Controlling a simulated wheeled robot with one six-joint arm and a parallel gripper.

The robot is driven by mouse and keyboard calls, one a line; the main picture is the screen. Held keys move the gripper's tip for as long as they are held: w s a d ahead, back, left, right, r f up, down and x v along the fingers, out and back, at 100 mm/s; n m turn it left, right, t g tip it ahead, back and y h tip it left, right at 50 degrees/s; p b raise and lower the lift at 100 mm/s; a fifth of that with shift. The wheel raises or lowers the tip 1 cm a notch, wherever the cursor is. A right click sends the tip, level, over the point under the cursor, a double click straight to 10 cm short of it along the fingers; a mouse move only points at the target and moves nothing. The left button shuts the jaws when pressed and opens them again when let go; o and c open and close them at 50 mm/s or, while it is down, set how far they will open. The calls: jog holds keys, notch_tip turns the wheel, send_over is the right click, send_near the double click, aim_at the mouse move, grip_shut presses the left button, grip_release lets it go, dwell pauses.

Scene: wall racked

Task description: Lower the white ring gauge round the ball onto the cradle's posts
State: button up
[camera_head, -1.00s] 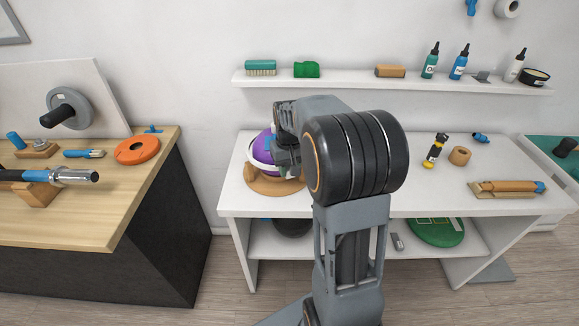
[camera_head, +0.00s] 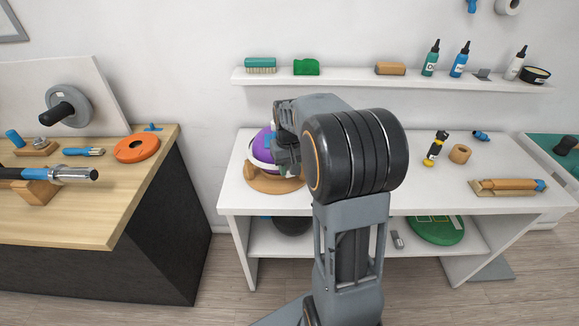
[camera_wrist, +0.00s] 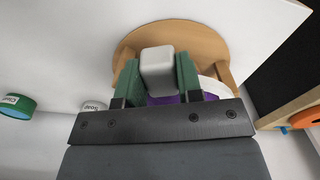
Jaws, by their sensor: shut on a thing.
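The purple ball (camera_head: 265,143) sits on the round wooden cradle (camera_head: 262,182) at the left end of the white table. The white ring gauge (camera_head: 259,167) is around the ball, low on its side. My gripper (camera_head: 287,158) is at the ball's right side. In the wrist view my gripper (camera_wrist: 157,82) has its green fingers shut on a pale block, which appears to be the ring's grip (camera_wrist: 157,68). The white ring band (camera_wrist: 213,86) and a strip of purple ball (camera_wrist: 165,100) show behind the fingers. I cannot tell whether the ring touches the posts.
A wall shelf (camera_head: 350,80) with brushes and bottles runs above the table. A yellow-black bottle (camera_head: 433,150), a wooden roll (camera_head: 460,154) and a wooden tool (camera_head: 507,187) stand to the right. A wooden bench (camera_head: 80,215) with an orange disc (camera_head: 136,149) is at left.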

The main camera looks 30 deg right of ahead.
jog(key=shift+f, duration=0.45)
jog(key=o, duration=1)
jog(key=shift+b, duration=0.3)
jog(key=shift+r, duration=0.1)
notch_tip(320, 180, up, 14)
jog(key=shift+f, duration=0.2)
jog(key=f, duration=0.3)
jog(key=shift+s+a+f+m+t, duration=0.2)
jog(key=shift+s+f+m+t, duration=0.1)
jog(key=s+a+f+n+t, duration=0.1)
jog(key=s+a+f, duration=0.1)
jog(key=s+a, duration=0.4)
jog(key=s+a+f+n+t, duration=0.1)
jog(key=s+a+f+t, duration=0.1)
jog(key=s+a, duration=0.3)
jog(key=s+f, duration=0.1)
jog(key=s, duration=0.3)
jog(key=shift+a+n, duration=0.3)
jog(key=shift+a, duration=0.05)
